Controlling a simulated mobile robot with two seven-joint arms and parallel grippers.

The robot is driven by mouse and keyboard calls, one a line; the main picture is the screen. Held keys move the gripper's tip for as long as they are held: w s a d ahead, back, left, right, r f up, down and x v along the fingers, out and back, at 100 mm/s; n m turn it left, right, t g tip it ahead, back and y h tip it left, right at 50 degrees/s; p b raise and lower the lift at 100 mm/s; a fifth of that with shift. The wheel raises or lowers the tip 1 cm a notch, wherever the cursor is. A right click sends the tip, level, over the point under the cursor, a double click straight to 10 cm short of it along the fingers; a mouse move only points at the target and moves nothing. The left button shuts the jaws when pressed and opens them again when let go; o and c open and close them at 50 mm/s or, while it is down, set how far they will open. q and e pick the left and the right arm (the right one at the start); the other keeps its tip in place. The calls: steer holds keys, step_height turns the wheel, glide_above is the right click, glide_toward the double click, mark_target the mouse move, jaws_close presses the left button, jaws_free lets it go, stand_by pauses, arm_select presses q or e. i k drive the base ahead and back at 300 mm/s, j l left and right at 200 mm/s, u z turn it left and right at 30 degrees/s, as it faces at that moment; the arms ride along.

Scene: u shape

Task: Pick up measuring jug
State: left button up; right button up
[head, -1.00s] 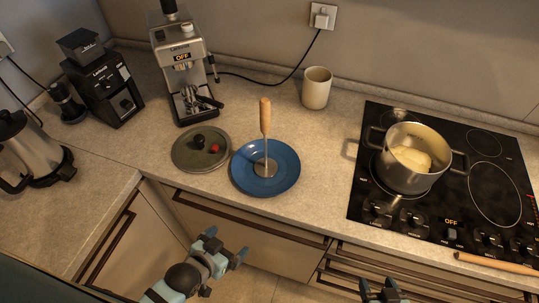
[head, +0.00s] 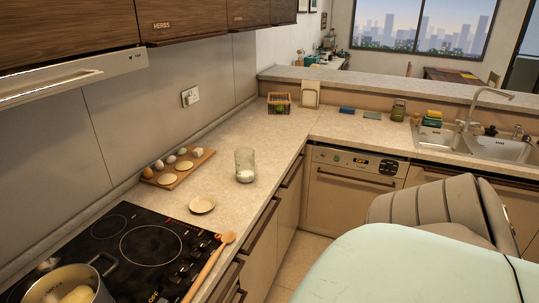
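A clear glass vessel that looks like the measuring jug (head: 245,166) stands upright on the counter, right of the hob, with something white in its bottom. I cannot make out a handle or markings on it. Neither of my grippers shows in the head view. A large pale mint and grey part of my own arm covers the lower right and hides the floor and cabinet fronts there.
A board (head: 179,168) with eggs and flat rounds lies left of the jug. A small saucer (head: 202,205) and a wooden spoon (head: 208,267) are nearer. The pot (head: 62,283) stands on the hob (head: 130,250). Counter right of the jug is clear.

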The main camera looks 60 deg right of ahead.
mark_target(246, 167)
steer(key=z, duration=1.7)
steer(key=l+u, duration=0.1)
steer(key=u, duration=0.35)
steer(key=k+l+u, duration=0.1)
steer(key=u, duration=0.4)
steer(key=l+u, duration=0.1)
steer(key=u, duration=0.35)
steer(key=z, duration=1.35)
steer(key=l+u, duration=0.1)
steer(key=u, duration=0.35)
steer(key=l+u, duration=0.55)
steer(key=u, duration=0.15)
steer(key=l+u, duration=0.35)
